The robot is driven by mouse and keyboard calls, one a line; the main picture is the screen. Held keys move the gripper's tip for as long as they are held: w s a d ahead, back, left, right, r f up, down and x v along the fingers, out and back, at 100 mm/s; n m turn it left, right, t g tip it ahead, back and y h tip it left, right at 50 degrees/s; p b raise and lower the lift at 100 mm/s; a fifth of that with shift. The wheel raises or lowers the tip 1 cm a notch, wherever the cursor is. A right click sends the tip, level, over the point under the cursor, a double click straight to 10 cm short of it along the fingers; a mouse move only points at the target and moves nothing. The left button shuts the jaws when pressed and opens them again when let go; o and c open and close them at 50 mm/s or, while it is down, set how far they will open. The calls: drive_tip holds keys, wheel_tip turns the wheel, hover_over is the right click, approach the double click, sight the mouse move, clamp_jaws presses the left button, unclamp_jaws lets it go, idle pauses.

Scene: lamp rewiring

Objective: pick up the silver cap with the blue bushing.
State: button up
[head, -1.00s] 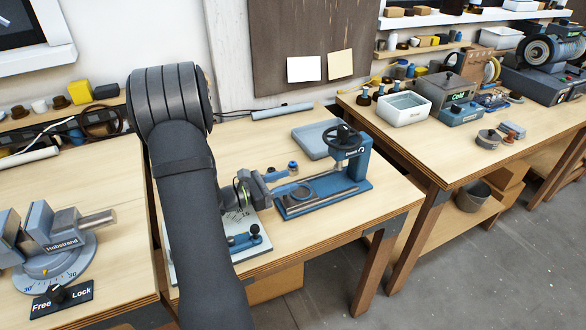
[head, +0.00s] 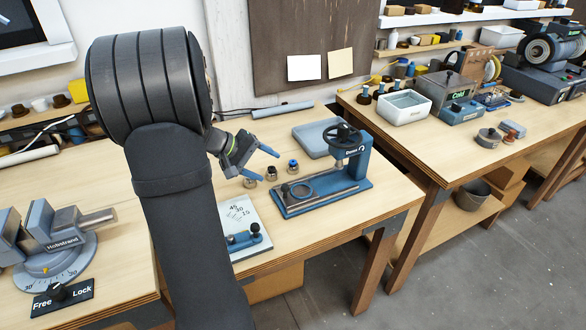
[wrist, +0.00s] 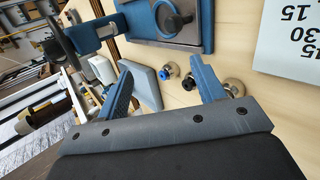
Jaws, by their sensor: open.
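My gripper (head: 259,163) is open and empty, apart from the caps and to the left of the blue one. In the wrist view its two blue fingers (wrist: 161,68) are spread wide. A cap with a dark bushing (head: 271,173) is in the middle of the row. The third cap (head: 250,182) is at the left, partly behind a finger.
A white angle plate (head: 243,222) is at the front left. Bare table lies to the left of the tray.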

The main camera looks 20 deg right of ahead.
sight(291, 163)
drive_tip(key=w+d+r+m+t+y, duration=0.3)
drive_tip(key=w+d+r+m+y, duration=0.3)
drive_tip(key=m, duration=0.7)
drive_tip(key=x, duration=1.1)
drive_tip(key=s+x, duration=0.1)
drive_tip(key=x, duration=0.5)
drive_tip(key=shift+w+d+f, duration=0.1)
drive_tip(key=shift+d+f, duration=0.05)
drive_tip(key=shift+d, duration=0.35)
drive_tip(key=c, duration=1.1)
